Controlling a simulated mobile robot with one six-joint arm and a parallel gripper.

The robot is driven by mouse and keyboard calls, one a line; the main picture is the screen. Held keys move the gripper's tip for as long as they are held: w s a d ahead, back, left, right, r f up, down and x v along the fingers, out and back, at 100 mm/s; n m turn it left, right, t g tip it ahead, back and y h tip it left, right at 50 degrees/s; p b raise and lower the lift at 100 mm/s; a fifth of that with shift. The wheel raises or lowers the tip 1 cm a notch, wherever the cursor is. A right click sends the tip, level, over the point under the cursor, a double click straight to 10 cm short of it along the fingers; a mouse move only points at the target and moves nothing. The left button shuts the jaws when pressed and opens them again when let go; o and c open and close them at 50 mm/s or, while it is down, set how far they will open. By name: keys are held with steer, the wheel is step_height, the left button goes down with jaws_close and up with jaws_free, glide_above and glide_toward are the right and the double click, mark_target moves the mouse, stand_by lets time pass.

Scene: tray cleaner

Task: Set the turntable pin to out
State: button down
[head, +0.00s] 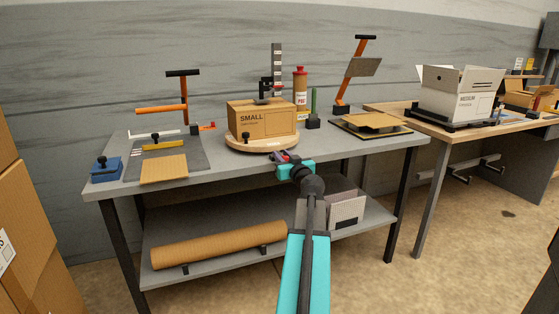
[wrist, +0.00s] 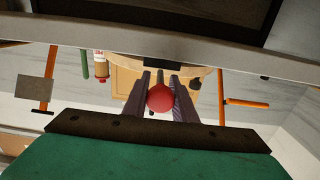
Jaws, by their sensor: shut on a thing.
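The turntable (head: 236,145) is a round wooden disc near the front edge of the grey bench, with a small cardboard carton (head: 262,120) standing on it. The carton also shows in the upside-down wrist view (wrist: 123,82). My gripper (head: 281,156) is at the bench's front edge, just in front of the disc. In the wrist view its two dark fingers are closed around a red ball knob (wrist: 160,98), which looks like the turntable pin's handle. The pin's shaft is hidden behind the knob, so I cannot tell how far it is in or out.
The grey bench (head: 215,176) holds a blue block (head: 106,171) and a cardboard sheet (head: 164,169) at left. A red-capped bottle (head: 300,100) stands behind the carton. A cardboard roll (head: 220,244) lies on the lower shelf. A second table with an open white box (head: 455,95) is at right.

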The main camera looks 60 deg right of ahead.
steer(key=shift+s+a+f, duration=0.1)
steer(key=shift+a+f, duration=0.05)
steer(key=c, duration=1.5)
jaws_free()
steer(key=shift+s+a, duration=0.1)
steer(key=shift+s, duration=0.1)
steer(key=b+v, duration=0.2)
steer(key=v, duration=0.9)
steer(key=b, duration=0.4)
steer(key=shift+s+a+b, duration=0.2)
steer(key=shift+s+b, duration=0.2)
